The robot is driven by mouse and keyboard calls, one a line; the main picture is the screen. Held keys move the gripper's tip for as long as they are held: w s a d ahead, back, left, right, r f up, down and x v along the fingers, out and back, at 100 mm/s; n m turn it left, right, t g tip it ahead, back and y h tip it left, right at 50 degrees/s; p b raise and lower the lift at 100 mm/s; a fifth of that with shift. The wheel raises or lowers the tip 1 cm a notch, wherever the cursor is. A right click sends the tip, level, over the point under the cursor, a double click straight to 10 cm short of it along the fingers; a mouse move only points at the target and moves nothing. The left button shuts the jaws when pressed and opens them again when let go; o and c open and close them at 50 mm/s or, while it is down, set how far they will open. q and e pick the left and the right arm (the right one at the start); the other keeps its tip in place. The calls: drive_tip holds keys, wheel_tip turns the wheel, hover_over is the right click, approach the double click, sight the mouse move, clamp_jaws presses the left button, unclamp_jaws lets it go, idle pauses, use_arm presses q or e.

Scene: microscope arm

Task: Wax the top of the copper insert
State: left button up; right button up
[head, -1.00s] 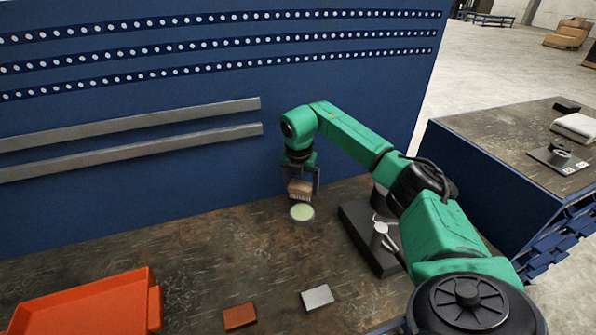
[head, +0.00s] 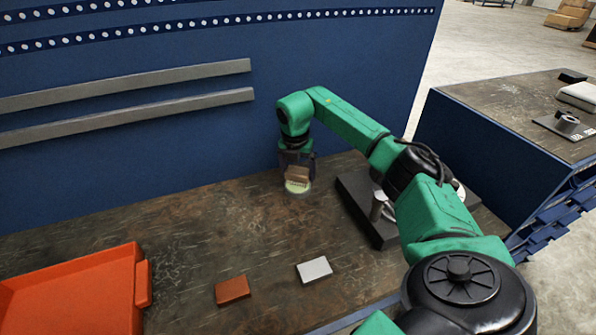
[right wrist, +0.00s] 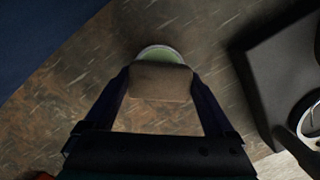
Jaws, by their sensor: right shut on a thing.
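My right gripper (head: 297,170) points down at the back of the bench, shut on a wooden block brush (head: 299,174) with pale bristles. The brush is at a round tin of pale green wax (head: 298,189); its bristles seem to touch the wax. In the right wrist view the brush (right wrist: 162,82) lies between the fingers and covers part of the tin (right wrist: 160,53). A copper-brown block (head: 232,290), which looks like the copper insert, lies flat near the front of the bench. My left gripper is not in view.
A silver-grey block (head: 314,270) lies to the right of the copper-brown one. An orange tray (head: 70,295) is at the left. A dark base with a metal part (head: 362,212) stands right of the tin. The blue wall closes the back. The middle of the bench is clear.

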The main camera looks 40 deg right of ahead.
sight(299, 168)
drive_tip(key=shift+f, duration=0.5)
idle(0.6)
drive_tip(key=shift+f, duration=0.1)
idle(1.0)
wheel_tip(299, 168, up, 7)
drive_tip(key=p, duration=0.6)
idle(0.5)
